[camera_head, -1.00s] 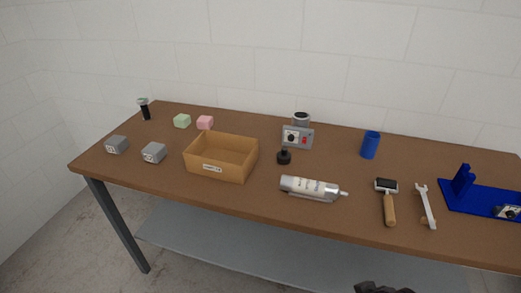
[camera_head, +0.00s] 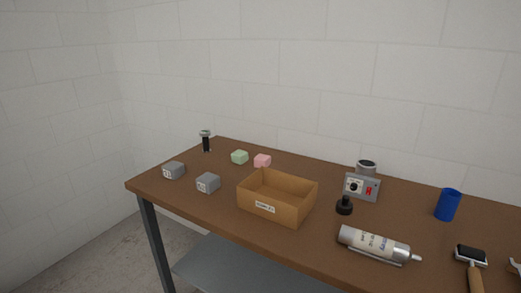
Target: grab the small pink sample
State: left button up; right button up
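The small pink sample (camera_head: 262,160) is a pink block on the brown table, behind the open cardboard box. A similar pale green block (camera_head: 240,157) lies just to its left, with a small gap between them. Neither of my grippers shows in the current head view, so their state cannot be seen. Nothing touches the pink sample.
The open cardboard box (camera_head: 256,208) stands in front of the pink sample. Two grey blocks (camera_head: 173,170) (camera_head: 208,183) lie to its left. A black-and-silver object (camera_head: 206,141) stands at the back left. A grey device (camera_head: 361,187), silver tube (camera_head: 374,244) and blue cup (camera_head: 447,204) are to the right.

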aim_at(262, 160)
jog(key=i+j, duration=0.15)
jog(key=j, duration=0.3)
jog(key=i+j+z, duration=0.15)
jog(key=j, duration=0.25)
jog(key=i+j, duration=0.1)
jog(key=j, duration=0.35)
jog(key=i+j+z, duration=0.15)
jog(key=j, duration=0.3)
jog(key=i+j, duration=0.1)
jog(key=j, duration=0.35)
jog(key=z, duration=0.05)
